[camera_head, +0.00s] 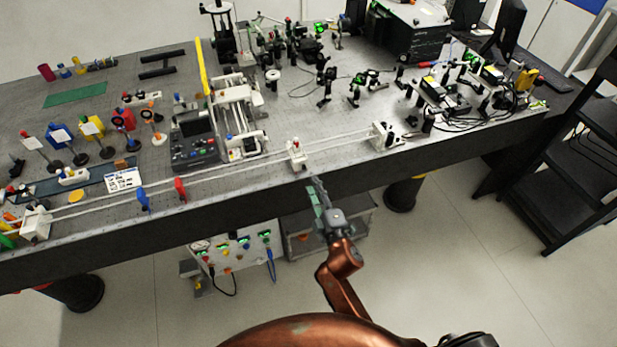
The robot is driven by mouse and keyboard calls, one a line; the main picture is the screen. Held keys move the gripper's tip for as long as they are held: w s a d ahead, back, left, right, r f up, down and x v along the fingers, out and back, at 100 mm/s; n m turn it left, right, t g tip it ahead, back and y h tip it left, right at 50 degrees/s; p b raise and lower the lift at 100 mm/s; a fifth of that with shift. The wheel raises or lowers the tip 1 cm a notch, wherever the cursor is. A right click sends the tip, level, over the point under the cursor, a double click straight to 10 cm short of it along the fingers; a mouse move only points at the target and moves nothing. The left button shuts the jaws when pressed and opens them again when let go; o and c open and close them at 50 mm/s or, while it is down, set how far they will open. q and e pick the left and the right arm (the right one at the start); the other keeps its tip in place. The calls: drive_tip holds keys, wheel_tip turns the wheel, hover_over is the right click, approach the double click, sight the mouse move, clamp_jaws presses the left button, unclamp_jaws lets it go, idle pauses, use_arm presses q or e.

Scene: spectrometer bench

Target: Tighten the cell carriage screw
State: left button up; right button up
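A small white carriage (296,157) sits on a pair of thin pale rails (230,170) along the front of the bench. It has a small reddish part on top; the screw itself is too small to make out. The rails run between a white end block (36,224) at left and another white end block (384,136) at right. My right gripper (316,190) is at the bench's front edge, just below and right of the carriage in the picture, and appears apart from it. Its fingers are too small and overlapped to show their opening. My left gripper is out of view.
A blue holder (143,200) and a red holder (180,190) stand near the front rail at left. A grey control box (194,140) stands behind the rails. Optics crowd the back right (460,90). Bare bench top (320,125) lies behind the carriage.

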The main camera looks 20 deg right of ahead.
drive_tip(key=s, duration=0.5)
idle(0.4)
wheel_tip(320, 180, down, 24)
drive_tip(key=s+d+m+g, duration=0.2)
drive_tip(key=s+m+g, duration=0.1)
drive_tip(key=g, duration=0.2)
drive_tip(key=s+d+f+m+g, duration=0.2)
drive_tip(key=s+f, duration=0.4)
drive_tip(key=f, duration=0.5)
drive_tip(key=s+d+f+m+g, duration=0.1)
drive_tip(key=s+f+g, duration=0.1)
drive_tip(key=s+f, duration=0.65)
drive_tip(key=s+d+f+m+g, duration=0.2)
drive_tip(key=s+f, duration=0.6)
drive_tip(key=s+d+f+m+g, duration=0.2)
drive_tip(key=s+f, duration=0.6)
drive_tip(key=f, duration=0.1)
drive_tip(key=s+d+f+m+g, duration=0.1)
drive_tip(key=s+d+f+g, duration=0.1)
drive_tip(key=s, duration=0.9)
drive_tip(key=s+d+f+m+g, duration=0.2)
drive_tip(key=s+f, duration=0.2)
drive_tip(key=s, duration=0.7)
drive_tip(key=shift+d+f+m+h, duration=0.2)
drive_tip(key=shift+m+h, duration=0.1)
drive_tip(key=shift+h, duration=0.1)
